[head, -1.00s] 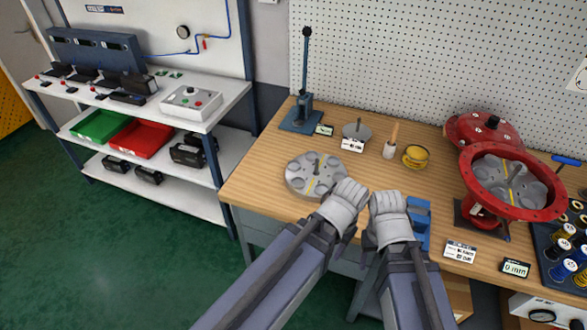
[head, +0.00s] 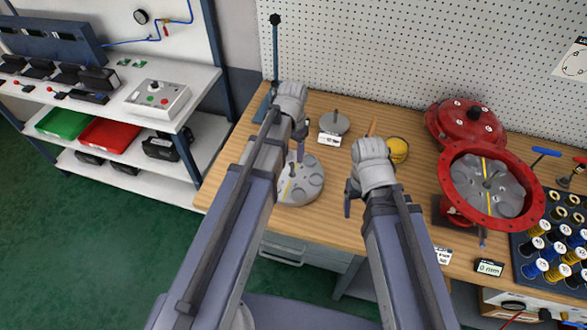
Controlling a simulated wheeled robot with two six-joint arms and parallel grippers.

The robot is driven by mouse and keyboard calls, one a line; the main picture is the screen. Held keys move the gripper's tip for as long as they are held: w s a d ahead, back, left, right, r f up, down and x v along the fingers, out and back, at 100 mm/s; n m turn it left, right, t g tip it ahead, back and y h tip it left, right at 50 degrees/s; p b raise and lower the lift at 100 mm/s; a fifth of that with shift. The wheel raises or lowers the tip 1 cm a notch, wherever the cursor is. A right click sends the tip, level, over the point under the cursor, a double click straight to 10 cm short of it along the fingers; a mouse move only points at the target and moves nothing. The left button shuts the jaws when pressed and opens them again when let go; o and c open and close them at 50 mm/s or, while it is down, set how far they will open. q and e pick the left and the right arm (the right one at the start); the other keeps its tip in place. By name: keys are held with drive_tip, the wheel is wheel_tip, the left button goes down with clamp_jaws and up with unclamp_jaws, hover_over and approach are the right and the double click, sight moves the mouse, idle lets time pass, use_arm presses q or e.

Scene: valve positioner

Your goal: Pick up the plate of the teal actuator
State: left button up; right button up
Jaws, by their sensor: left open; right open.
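A grey round plate (head: 312,188) with dished pockets, a yellow stripe and a central stem lies on the wooden bench, partly hidden behind my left arm. A similar grey plate (head: 508,193) sits inside a red open housing (head: 453,190) on the right. I see no teal actuator; the housings in view are red. My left gripper (head: 300,147) is open, over the far side of the loose plate near its stem; contact is unclear. My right gripper (head: 348,203) is open and empty, to the right of the loose plate, its fingers partly hidden.
A red cover (head: 464,126) lies behind the housing. A small grey disc with a stem (head: 334,122), a yellow cup (head: 397,150) and a tall lever press (head: 275,60) stand at the back. A rack of spools (head: 548,240) fills the right. A shelf unit stands left.

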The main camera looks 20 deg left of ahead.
sight(292, 163)
use_arm(q)
drive_tip(key=shift+a+f+b, duration=0.1)
drive_tip(key=shift+f+b, duration=3.8)
drive_tip(key=shift+f, duration=0.1)
use_arm(e)
drive_tip(key=shift+f, duration=4)
use_arm(q)
drive_tip(key=shift+r, duration=0.1)
use_arm(e)
drive_tip(key=shift+r, duration=0.1)
use_arm(q)
drive_tip(key=shift+c, duration=0.2)
clamp_jaws()
